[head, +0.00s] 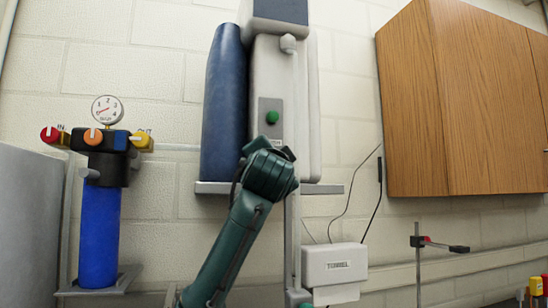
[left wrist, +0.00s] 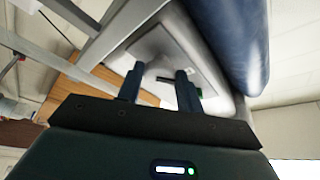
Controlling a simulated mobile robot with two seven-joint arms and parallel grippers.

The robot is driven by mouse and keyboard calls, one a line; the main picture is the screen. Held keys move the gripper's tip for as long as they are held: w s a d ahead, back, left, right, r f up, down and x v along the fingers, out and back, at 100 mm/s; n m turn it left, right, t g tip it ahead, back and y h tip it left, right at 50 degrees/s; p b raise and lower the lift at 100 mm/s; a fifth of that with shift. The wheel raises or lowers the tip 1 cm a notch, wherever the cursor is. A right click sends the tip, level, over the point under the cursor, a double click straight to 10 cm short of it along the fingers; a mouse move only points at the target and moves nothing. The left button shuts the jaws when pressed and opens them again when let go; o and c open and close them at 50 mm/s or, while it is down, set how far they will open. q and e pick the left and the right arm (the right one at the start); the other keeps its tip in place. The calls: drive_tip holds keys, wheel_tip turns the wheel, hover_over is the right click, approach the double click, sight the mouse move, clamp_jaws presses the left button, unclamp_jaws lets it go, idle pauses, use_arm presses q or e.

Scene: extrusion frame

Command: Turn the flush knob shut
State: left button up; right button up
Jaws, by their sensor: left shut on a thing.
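A grey panel (head: 270,104) with a green round button (head: 272,117) is on the front of a tall white wall unit. My left gripper (head: 265,146) reaches up to the lower part of this panel and covers what is there in the head view. The green button (left wrist: 199,92) is just beside one finger. The knob's angle and label cannot be read. My right gripper is not in view.
A blue cylinder (head: 222,100) stands left of the white unit (head: 318,100). Farther left is a blue filter (head: 98,235) with a gauge (head: 107,110) and coloured knobs. A wooden cabinet (head: 465,100) hangs at right. A white box (head: 334,265) is below.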

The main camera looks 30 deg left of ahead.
use_arm(q)
drive_tip(key=shift+s+r+m+g+h+p, duration=0.15)
drive_tip(key=shift+m+g+h+p, duration=0.35)
drive_tip(key=shift+m, duration=1.45)
drive_tip(key=shift+w+r+m+g+h+p, duration=0.25)
drive_tip(key=shift+m+h, duration=0.45)
drive_tip(key=shift+m, duration=1.25)
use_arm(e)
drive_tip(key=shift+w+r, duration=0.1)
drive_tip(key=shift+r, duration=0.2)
use_arm(q)
drive_tip(key=shift+s, duration=0.2)
drive_tip(key=o, duration=1)
drive_tip(key=b+v, duration=0.4)
drive_tip(key=v, duration=0.9)
drive_tip(key=shift+s+b, duration=0.1)
drive_tip(key=shift+b, duration=0.2)
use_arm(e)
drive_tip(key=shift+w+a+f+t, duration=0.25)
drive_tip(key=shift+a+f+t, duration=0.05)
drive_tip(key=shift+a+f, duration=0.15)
